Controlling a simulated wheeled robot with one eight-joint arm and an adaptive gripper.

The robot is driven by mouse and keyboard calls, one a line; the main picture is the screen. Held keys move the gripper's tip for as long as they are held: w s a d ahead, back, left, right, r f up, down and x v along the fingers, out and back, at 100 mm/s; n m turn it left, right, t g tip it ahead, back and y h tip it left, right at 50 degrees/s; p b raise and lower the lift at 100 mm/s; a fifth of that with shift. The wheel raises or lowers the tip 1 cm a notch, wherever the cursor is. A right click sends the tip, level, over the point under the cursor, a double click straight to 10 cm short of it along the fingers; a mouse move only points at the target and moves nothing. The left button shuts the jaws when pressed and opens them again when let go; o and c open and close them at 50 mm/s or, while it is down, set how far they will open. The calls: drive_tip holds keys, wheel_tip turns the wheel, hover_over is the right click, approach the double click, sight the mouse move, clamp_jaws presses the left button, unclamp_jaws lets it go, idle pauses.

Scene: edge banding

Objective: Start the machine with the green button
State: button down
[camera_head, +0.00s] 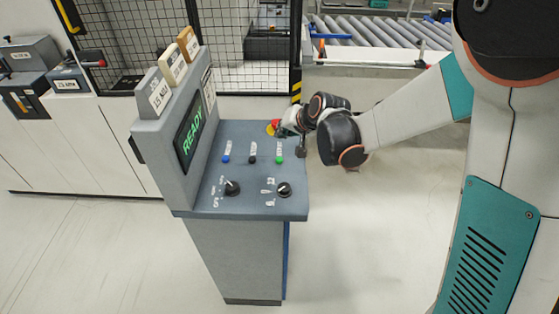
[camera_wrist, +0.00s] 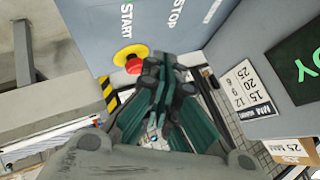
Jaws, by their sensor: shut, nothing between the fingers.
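The green start button (camera_head: 279,160) sits on the sloped top of the grey control console (camera_head: 245,190), at the right end of a row of buttons. A black stop button (camera_head: 252,160) and a blue button (camera_head: 226,159) are left of it. The console screen (camera_head: 190,137) reads READY. My gripper (camera_head: 284,130) is shut and empty over the far right part of the console, beyond the green button. In the wrist view my gripper (camera_wrist: 162,68) hangs close beside a red emergency stop knob on a yellow base (camera_wrist: 128,54). The START label shows there, but the green button is not visible.
Labelled blocks (camera_head: 172,65) stand on top of the screen housing. A mesh fence (camera_head: 240,45) and roller conveyor (camera_head: 370,32) are behind.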

sight(282, 158)
wheel_tip(282, 158, down, 8)
drive_tip(key=b, duration=0.5)
drive_tip(key=shift+r, duration=0.25)
idle(1.0)
drive_tip(key=shift+f+b, duration=0.4)
drive_tip(key=shift+b, duration=0.1)
